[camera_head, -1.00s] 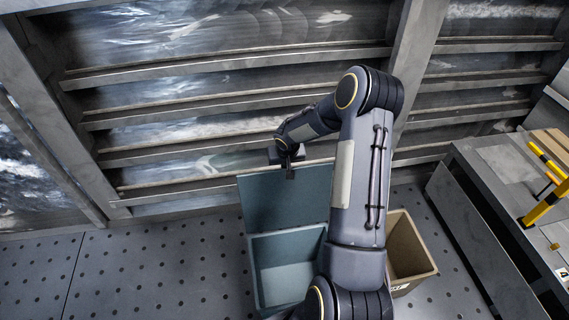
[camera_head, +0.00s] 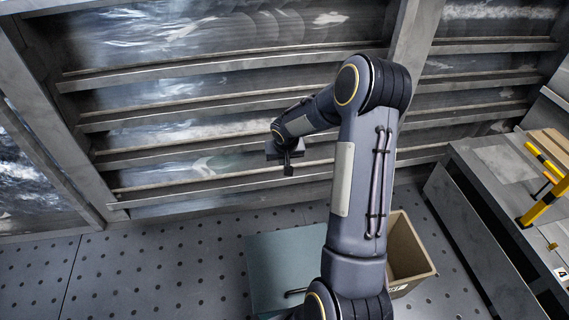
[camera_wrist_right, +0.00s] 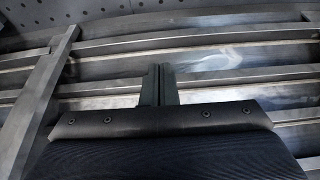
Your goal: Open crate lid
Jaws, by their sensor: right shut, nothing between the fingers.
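The blue-grey crate stands on the floor, and its lid (camera_head: 285,265) lies flat over the top, hiding the inside. A dark bar-like piece, perhaps a handle, shows at the lid's front edge, and my right arm covers the crate's right side. My right gripper (camera_head: 288,168) is shut and empty, apart from the lid and above its far edge. In the right wrist view its fingers (camera_wrist_right: 158,85) are together, pointing towards the slatted wall, with no crate in sight. My left gripper is not in view.
A tan open bin (camera_head: 408,250) stands right of the crate. A grey bench (camera_head: 500,200) with a yellow-and-black frame (camera_head: 545,180) is at the right. The slatted metal wall (camera_head: 220,115) is behind. The perforated floor (camera_head: 150,265) to the left is clear.

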